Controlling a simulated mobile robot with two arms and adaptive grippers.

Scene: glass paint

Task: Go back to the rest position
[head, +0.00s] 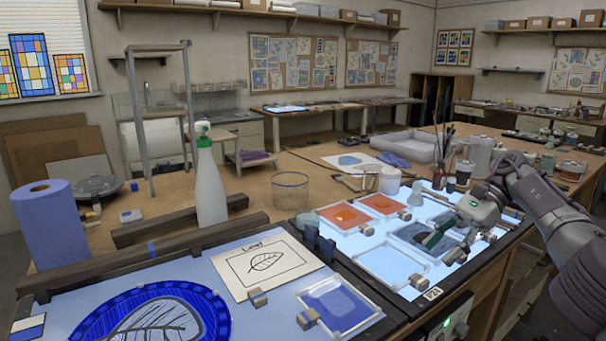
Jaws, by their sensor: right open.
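My right gripper (440,236) reaches in from the right and hangs over the lit light table (349,243). Its fingers are open, above or close to a grey-blue glass tray; I cannot tell whether they touch it. The arm hides part of the light table's right side. My left gripper is not in view.
Orange glass trays (343,216) and a clear tray (392,265) lie on the light table. A jar of brushes (439,176) stands behind. A spray bottle (209,185), a blue paper roll (52,222) and a leaf drawing (265,263) are at left.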

